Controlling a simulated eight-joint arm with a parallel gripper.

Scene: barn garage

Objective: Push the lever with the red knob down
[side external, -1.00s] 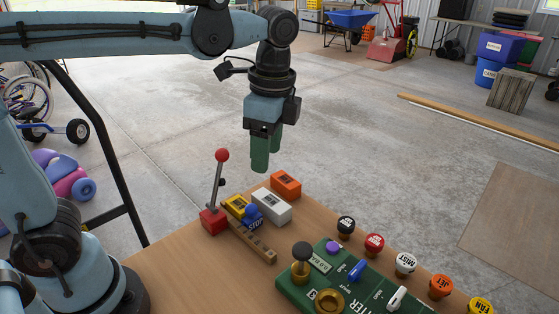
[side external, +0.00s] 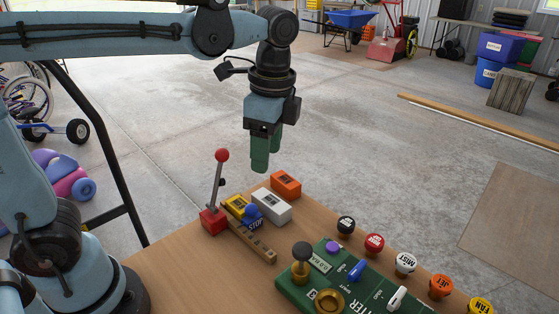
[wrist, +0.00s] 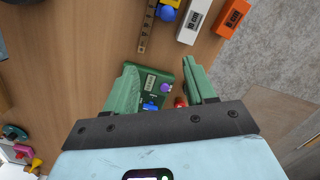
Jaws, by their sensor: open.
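The lever with the red knob (side external: 222,155) stands on a red base (side external: 213,221) at the far left part of the table. Its grey rod rises nearly upright, tilted slightly right. My gripper (side external: 260,168), with green fingers, hangs in the air to the right of the knob, pointing down and touching nothing. In the wrist view my gripper (wrist: 163,80) shows its two fingers apart with nothing held between them. The lever is not visible in the wrist view.
A green panel (side external: 290,290) with knobs lies nearer. Several coloured labelled knobs line the right.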

